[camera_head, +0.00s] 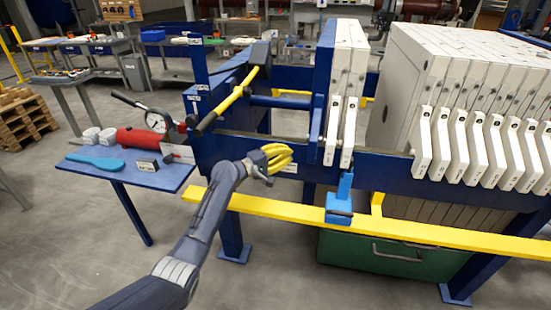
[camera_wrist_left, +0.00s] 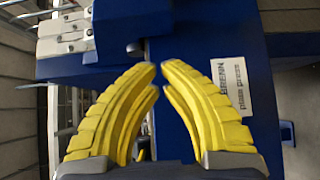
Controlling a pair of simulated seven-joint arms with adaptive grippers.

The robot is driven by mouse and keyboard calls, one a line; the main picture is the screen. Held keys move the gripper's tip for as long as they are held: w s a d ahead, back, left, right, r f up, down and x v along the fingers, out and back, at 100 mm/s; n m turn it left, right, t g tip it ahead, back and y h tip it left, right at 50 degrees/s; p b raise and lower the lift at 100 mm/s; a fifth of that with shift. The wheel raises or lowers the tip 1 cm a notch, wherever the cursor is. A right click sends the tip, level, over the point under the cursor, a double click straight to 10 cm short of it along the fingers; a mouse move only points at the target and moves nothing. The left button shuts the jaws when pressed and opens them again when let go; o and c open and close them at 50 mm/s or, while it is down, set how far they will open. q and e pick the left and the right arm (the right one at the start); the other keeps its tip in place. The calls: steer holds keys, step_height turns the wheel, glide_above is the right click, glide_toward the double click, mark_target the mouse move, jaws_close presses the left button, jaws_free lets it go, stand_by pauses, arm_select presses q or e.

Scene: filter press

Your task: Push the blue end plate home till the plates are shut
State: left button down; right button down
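The blue end plate (camera_head: 323,65) stands upright in the head view, left of two white filter plates (camera_head: 350,60) and close beside them. A wide gap separates these from the stack of white plates (camera_head: 440,70) on the right. My left gripper (camera_head: 285,160) has yellow fingers and is in front of the blue side rail, left of and lower than the end plate. In the left wrist view its fingertips (camera_wrist_left: 158,68) nearly meet, with nothing between them; a blue surface and a white label (camera_wrist_left: 231,88) lie behind. My right gripper is not in view.
A yellow lever (camera_head: 232,98) sticks out at the press's left end. A blue side table (camera_head: 135,172) holds a red cylinder (camera_head: 140,138) and a gauge. A yellow bar (camera_head: 265,208) runs low along the front, with a blue bracket (camera_head: 340,207). A green bin (camera_head: 385,254) is below.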

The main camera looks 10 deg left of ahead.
arm_select(q)
steer(key=shift+d, duration=2.15)
steer(key=shift+s, duration=0.1)
